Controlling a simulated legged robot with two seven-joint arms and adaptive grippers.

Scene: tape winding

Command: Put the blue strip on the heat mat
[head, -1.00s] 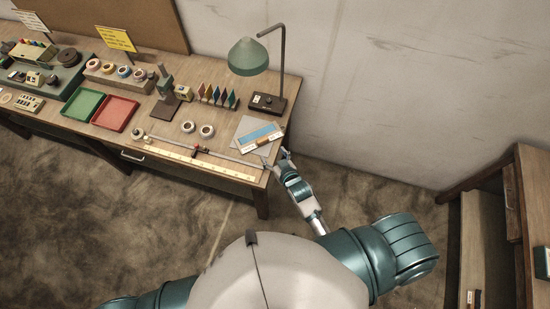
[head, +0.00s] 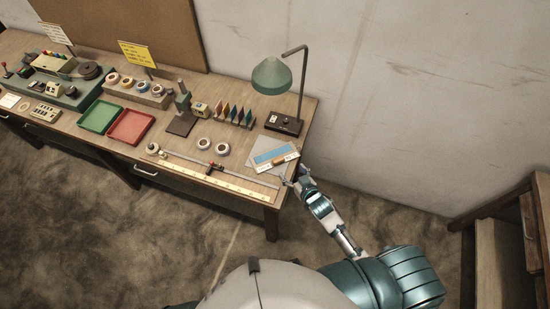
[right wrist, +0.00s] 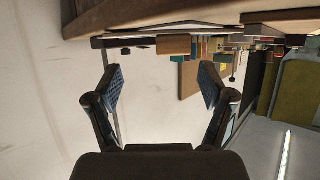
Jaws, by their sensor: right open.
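A flat grey mat (head: 275,142) lies near the right end of the bench, with a blue rectangle (head: 270,156) on it. A pale bar with an orange-brown block (head: 279,160) lies across its front part. Several coloured strips (head: 234,114) stand upright in a row left of the lamp; I cannot tell which is the blue strip. My right gripper (head: 294,177) is at the bench's front right corner, just in front of the mat. In the right wrist view its two fingers (right wrist: 162,87) are apart with nothing between them. My left gripper is out of view.
A green lamp (head: 272,76) stands behind the mat. A long rail (head: 220,174) and ruler run along the front edge. White rolls (head: 204,142), a green tray (head: 98,117) and a red tray (head: 131,127) are further left. The wall is close on the right.

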